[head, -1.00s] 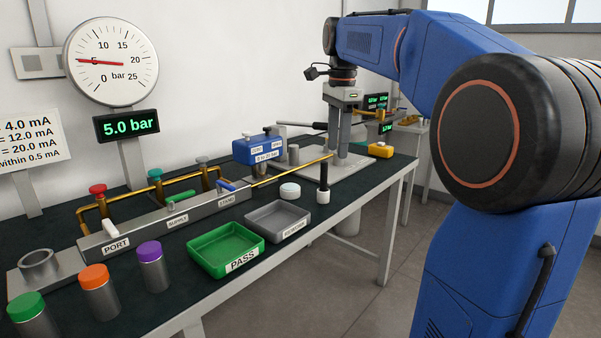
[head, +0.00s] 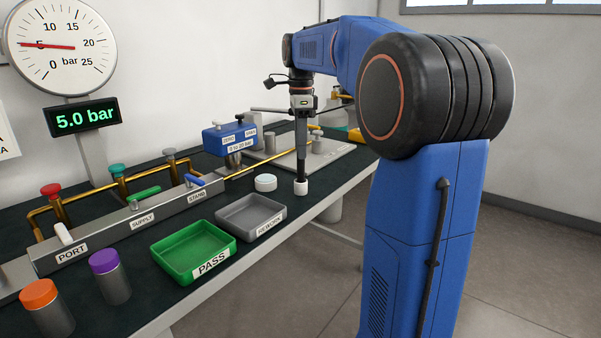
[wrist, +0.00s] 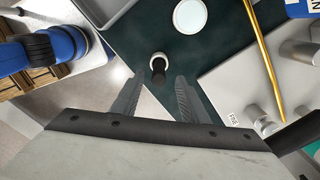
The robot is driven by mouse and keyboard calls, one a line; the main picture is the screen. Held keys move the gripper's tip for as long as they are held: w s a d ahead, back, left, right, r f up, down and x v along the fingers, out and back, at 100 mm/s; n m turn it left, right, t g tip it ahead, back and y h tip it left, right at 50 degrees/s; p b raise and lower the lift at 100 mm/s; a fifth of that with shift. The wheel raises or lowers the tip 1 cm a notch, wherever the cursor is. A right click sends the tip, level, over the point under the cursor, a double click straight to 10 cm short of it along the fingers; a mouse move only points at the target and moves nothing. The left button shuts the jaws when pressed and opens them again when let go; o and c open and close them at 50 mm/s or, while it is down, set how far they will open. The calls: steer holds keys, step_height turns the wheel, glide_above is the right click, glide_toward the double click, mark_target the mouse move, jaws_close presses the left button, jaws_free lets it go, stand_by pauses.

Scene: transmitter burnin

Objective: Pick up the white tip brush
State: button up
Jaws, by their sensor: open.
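The white tip brush (head: 301,187) stands upright on the dark bench top near its front edge, with its white end down and its black handle up. In the wrist view the brush (wrist: 158,61) appears end-on, just beyond and between my fingertips. My gripper (head: 302,143) points straight down above the brush, lined up with the handle in the head view. In the wrist view my gripper (wrist: 160,79) has its two fingers apart with nothing between them. The exact height gap to the handle top is hard to tell.
A white round puck (head: 265,182) lies left of the brush. The grey tray (head: 251,215) and green PASS tray (head: 193,251) are nearer along the bench. A metal plate (head: 335,153) with posts stands behind. A brass rod (wrist: 264,60) runs at the right in the wrist view.

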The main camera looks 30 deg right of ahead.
mark_target(301, 182)
steer(key=shift+s+f, duration=0.1)
steer(key=shift+f, duration=3.75)
jaws_close()
